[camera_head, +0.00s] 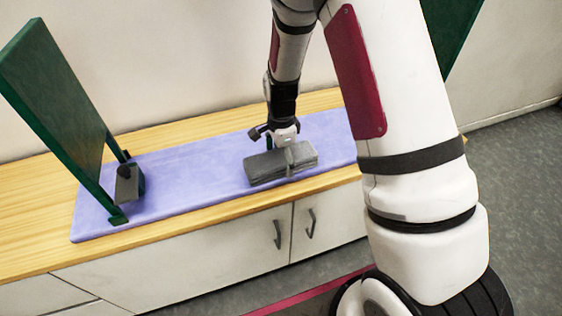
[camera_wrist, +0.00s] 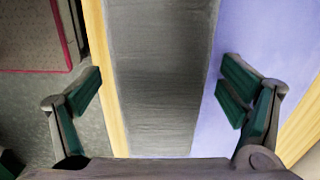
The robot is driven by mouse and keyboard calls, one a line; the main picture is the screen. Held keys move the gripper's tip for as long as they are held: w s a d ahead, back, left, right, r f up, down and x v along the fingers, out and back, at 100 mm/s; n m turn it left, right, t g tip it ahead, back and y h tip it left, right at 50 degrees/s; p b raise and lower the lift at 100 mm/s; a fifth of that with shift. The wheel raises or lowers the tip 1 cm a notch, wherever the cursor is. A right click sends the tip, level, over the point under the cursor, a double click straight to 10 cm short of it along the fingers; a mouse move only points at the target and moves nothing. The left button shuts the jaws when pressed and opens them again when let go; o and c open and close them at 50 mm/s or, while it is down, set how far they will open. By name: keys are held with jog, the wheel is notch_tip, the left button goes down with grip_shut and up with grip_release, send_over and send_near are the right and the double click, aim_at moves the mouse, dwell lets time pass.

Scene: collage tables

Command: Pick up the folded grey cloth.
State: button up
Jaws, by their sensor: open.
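The folded grey cloth (camera_head: 268,168) lies on the purple runner on the wooden counter, a flat oblong stack. My gripper (camera_head: 288,152) is right over it in the head view, with one finger showing in front of the cloth. In the wrist view the cloth (camera_wrist: 160,75) runs as a broad grey band between the two green-padded fingers of my gripper (camera_wrist: 163,95). The fingers are spread wide, one on each side of the cloth, with gaps showing. The gripper is open and holds nothing.
A green upright panel (camera_head: 55,95) with a small dark object (camera_head: 129,187) at its foot stands on the left of the purple runner (camera_head: 200,190). The counter's front edge (camera_head: 190,226) is close to the cloth. The runner between the panel and cloth is clear.

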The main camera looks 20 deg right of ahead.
jog(key=c, duration=1.3)
